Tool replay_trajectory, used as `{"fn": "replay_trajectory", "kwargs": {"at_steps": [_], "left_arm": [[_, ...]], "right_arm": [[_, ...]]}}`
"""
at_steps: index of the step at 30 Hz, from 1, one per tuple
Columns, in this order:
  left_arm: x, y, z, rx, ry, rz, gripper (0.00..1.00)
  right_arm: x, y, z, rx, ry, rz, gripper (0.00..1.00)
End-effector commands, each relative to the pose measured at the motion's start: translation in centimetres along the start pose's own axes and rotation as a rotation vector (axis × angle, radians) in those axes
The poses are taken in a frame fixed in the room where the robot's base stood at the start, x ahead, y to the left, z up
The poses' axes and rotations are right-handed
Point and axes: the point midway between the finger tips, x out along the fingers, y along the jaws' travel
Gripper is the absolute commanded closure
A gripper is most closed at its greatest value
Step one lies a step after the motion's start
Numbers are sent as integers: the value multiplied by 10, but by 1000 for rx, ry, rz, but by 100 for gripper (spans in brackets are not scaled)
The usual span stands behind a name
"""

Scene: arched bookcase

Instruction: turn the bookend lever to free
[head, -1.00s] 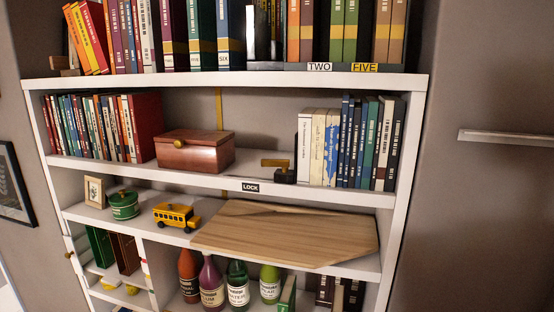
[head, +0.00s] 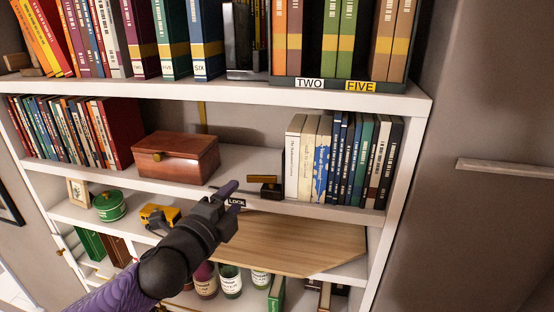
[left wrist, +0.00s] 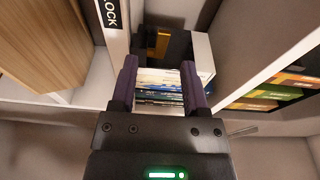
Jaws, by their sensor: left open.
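The bookend lever (head: 262,180) is a brass-coloured bar on a small black block at the left end of the book row on the middle shelf. In the left wrist view the brass lever (left wrist: 158,42) and its dark block lie just beyond the fingertips. My left gripper (head: 234,194) is open and empty, in front of the shelf edge, a little left of and below the lever. In the left wrist view my left gripper (left wrist: 159,78) has two purple fingers apart. The LOCK label (head: 237,203) is on the shelf edge, partly covered by the gripper. My right gripper is out of view.
A brown box (head: 176,158) stands left of the lever. The book row (head: 340,160) stands to its right. Free shelf room lies between box and lever.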

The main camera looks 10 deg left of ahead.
Motion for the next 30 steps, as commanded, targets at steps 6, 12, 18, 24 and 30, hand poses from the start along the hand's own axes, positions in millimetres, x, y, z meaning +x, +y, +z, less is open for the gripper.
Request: {"fn": "replay_trajectory", "kwargs": {"at_steps": [6,12,18,24,30], "left_arm": [[35,-8,-2,6,4,-10,41],[74,-6,-3,5,5,-8,41],[93,-4,-2,5,5,-7,41],[98,-3,-3,5,7,-7,41],[98,-3,-3,5,6,-7,50]], "right_arm": [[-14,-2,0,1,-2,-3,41],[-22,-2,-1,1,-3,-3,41],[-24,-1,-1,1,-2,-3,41],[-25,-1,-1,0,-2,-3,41],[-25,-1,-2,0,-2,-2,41]]}}
